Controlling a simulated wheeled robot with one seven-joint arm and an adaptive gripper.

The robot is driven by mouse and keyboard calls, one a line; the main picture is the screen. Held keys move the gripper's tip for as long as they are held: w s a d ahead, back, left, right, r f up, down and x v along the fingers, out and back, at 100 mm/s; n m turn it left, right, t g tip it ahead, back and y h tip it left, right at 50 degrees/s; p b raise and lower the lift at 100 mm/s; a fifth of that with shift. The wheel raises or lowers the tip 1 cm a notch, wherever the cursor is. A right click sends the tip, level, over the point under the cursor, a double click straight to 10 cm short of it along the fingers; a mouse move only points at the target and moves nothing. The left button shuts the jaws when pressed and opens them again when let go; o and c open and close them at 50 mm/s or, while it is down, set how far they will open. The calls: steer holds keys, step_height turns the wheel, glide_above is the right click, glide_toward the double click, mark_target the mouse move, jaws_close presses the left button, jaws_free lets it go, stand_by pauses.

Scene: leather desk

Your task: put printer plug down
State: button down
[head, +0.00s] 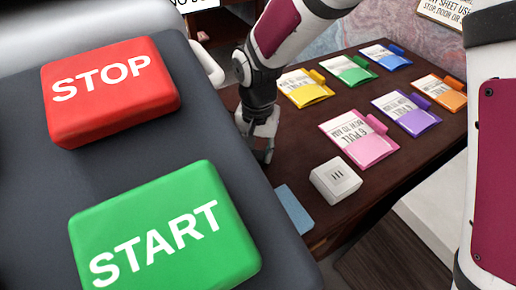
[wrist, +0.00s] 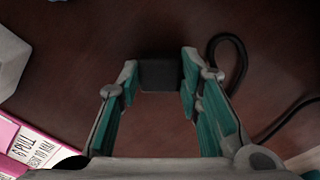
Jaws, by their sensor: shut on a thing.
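The printer plug (wrist: 160,73) is a small dark block in the wrist view, between the tips of my gripper (wrist: 158,80). The teal-padded fingers are shut on it. A black cord (wrist: 243,62) loops on the right side; where it joins the plug is hidden. In the head view my gripper (head: 265,152) points down, low over the dark brown desk (head: 300,135), left of the coloured cards. The plug cannot be made out there. Whether the plug touches the desk I cannot tell.
A white block (head: 335,180) stands right of my gripper, near a blue pad (head: 294,209). Several coloured cards, such as the pink one (head: 370,148) and yellow one (head: 305,91), lie beyond. Large red STOP (head: 108,90) and green START (head: 163,230) buttons fill the left foreground.

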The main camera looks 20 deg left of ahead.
steer(key=shift+f, duration=0.3)
steer(key=c, duration=1.1)
jaws_free()
steer(key=shift+r, duration=0.1)
step_height(320, 180, up, 13)
steer(key=shift+r+p, duration=0.1)
steer(key=shift+p, duration=1)
